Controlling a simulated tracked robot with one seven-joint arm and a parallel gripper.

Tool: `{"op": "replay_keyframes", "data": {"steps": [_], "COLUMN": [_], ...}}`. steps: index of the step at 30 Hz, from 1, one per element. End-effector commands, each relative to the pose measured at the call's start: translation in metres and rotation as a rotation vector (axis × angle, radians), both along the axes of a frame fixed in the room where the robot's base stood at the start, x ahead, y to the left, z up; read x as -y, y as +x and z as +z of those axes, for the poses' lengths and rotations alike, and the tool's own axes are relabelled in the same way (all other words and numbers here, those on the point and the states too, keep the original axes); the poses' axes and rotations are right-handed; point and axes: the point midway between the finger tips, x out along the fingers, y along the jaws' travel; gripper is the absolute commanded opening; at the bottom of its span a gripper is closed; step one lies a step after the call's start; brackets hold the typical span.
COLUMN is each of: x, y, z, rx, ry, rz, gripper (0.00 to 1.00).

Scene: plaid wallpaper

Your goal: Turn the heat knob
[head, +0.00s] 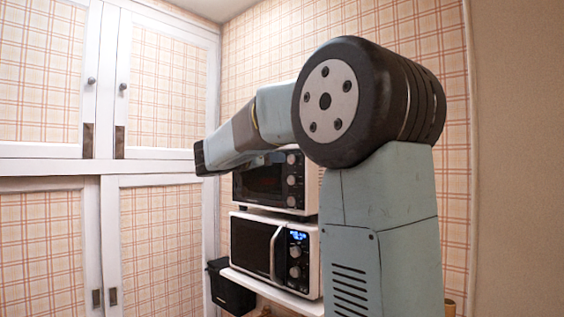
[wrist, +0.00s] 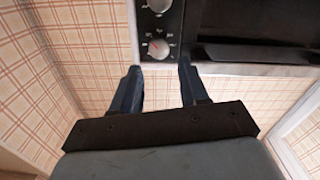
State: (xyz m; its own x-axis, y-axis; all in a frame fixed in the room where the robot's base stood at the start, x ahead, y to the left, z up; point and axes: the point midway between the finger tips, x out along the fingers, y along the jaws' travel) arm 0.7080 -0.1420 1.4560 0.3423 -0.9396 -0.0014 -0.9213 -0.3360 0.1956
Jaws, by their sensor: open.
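A small oven (head: 262,186) with a white body and dark front stands above a microwave. Its knobs run down the right side of its front in the head view, the top knob (head: 291,158) among them. In the wrist view the oven looks upside down; a round silver knob (wrist: 158,49) with a red mark and printed dial shows near the fingertips, with another knob (wrist: 159,5) beyond it. The labels are too small to read. My gripper (wrist: 160,68) is open and empty, its two dark fingers pointing toward the marked knob, seemingly short of it.
The white microwave (head: 262,250) below has a lit display and knobs, and sits on a white shelf (head: 275,294). A black box (head: 231,289) is beside it. White-framed cupboard doors (head: 160,92) stand at left. Plaid wall (wrist: 85,80) borders the oven.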

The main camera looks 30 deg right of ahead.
Motion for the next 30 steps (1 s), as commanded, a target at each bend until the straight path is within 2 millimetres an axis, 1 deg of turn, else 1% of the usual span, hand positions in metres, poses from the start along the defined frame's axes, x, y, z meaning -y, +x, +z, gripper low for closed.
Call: {"op": "replay_keyframes", "data": {"steps": [1,6,12,18,30], "x": [-0.011,-0.038,-0.057,-0.062,-0.062], "y": [-0.003,-0.013,-0.020,-0.022,-0.023], "z": [0.000,0.000,-0.001,-0.001,-0.001], "rx": [0.000,-0.001,-0.001,-0.001,-0.003], "ry": [0.000,-0.001,0.000,0.000,0.001], "rz": [0.004,0.003,0.001,0.000,0.001], "gripper": [0.44,0.44,0.44,0.44,0.44]}}
